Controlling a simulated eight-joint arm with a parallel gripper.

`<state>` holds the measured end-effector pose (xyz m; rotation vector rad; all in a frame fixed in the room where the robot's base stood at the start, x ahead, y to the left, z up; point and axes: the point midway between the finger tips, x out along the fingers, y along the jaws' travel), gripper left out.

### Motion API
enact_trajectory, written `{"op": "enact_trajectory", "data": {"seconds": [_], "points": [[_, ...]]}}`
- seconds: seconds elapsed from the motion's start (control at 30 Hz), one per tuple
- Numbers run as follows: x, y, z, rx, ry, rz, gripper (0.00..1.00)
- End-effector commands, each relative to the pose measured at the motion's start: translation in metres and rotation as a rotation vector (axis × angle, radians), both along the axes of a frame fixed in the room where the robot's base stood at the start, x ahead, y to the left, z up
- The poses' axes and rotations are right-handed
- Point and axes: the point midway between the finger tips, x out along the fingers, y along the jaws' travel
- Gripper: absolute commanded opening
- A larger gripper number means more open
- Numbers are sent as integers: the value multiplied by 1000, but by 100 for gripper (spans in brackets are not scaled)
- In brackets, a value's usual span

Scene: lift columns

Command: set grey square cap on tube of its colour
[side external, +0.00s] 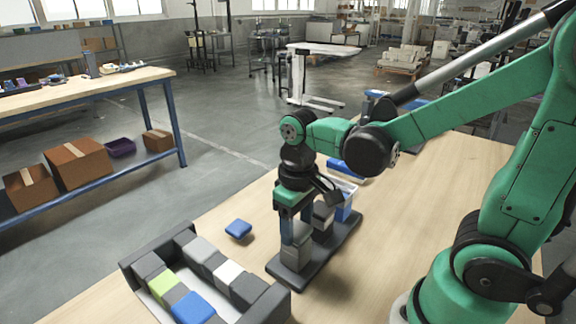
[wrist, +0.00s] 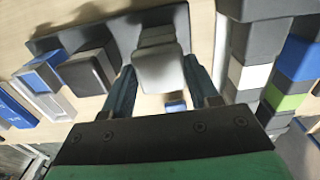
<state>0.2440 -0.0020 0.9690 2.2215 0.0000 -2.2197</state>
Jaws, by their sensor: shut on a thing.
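My gripper (wrist: 162,88) is shut on a light grey square cap (wrist: 158,66), with one finger on either side of it. In the side view my gripper (side external: 295,224) points down over the near end of a dark base (side external: 343,243). A grey tube (side external: 296,256) stands upright there, directly under and between the fingers. The held cap is in line with this tube; whether it rests fully on it is hidden by the fingers. Beside it on the base stand a dark grey tube with a dark cap (wrist: 88,70) and a blue tube (side external: 345,208).
A dark tray (side external: 270,306) of grey, white, green and blue blocks stands at the near left. A loose blue cap (side external: 238,229) lies on the table between tray and base. A blue box (side external: 346,167) lies behind the base. The table's left edge is close.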

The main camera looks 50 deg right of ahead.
Motion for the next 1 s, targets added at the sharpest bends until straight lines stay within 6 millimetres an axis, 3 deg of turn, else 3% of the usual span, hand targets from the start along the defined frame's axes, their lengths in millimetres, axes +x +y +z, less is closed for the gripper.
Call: {"op": "enact_trajectory", "data": {"seconds": [0.13, 0.17, 0.27, 0.5, 0.53, 0.57, 0.83, 1.0], "points": [[0, 0, 0, 0, 0, 0, 4], [0, 0, 0, 0, 0, 0, 59], [0, 0, 0, 0, 0, 0, 88], [0, 0, 0, 0, 0, 0, 91], [0, 0, 0, 0, 0, 0, 99], [0, 0, 0, 0, 0, 0, 100], [0, 0, 2, 0, 0, 0, 100], [0, 0, 18, 0, 0, 0, 100]]}}
